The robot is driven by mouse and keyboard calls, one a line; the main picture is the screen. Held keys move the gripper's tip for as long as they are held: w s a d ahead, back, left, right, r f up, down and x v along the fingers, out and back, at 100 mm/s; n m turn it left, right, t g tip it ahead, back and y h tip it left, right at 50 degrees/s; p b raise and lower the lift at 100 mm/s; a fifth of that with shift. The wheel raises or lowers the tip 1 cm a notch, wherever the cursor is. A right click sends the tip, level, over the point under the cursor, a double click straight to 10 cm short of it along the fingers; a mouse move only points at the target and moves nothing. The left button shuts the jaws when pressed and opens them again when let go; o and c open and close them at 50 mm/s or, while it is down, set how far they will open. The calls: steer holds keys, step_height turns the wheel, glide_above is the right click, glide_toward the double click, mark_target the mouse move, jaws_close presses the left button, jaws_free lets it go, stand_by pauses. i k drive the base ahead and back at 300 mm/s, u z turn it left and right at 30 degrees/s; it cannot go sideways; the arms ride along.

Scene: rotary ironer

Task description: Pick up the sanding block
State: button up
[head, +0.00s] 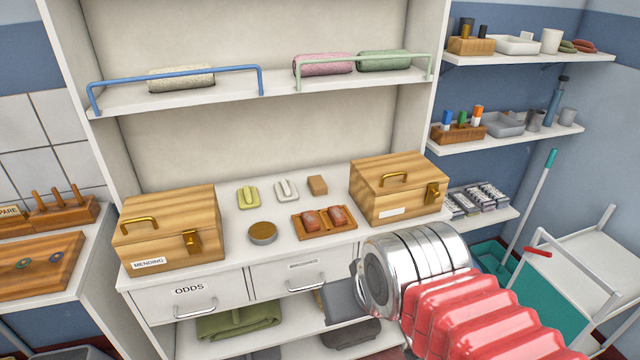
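A small plain tan-brown block (317,185), which looks like the sanding block, lies on the white counter of the shelving unit, towards the back. It is left of the right wooden box and behind a tray. My arm comes in from the lower right with red bellows and a silver cylinder. The end of my arm (340,300) shows as dark grey parts low in front of the drawers, below and in front of the block and well apart from it. Its fingers cannot be made out clearly, and I see nothing held.
The counter also holds a wooden box labelled MENDING (170,230), another wooden box (398,188), a yellow-green item (248,196), a pale item (286,190), a round tin (262,233) and a wooden tray (299,228) with two reddish pieces. A railed shelf (270,92) is above.

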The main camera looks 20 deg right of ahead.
mark_target(318, 187)
steer(key=i, duration=0.95)
steer(key=u, duration=0.05)
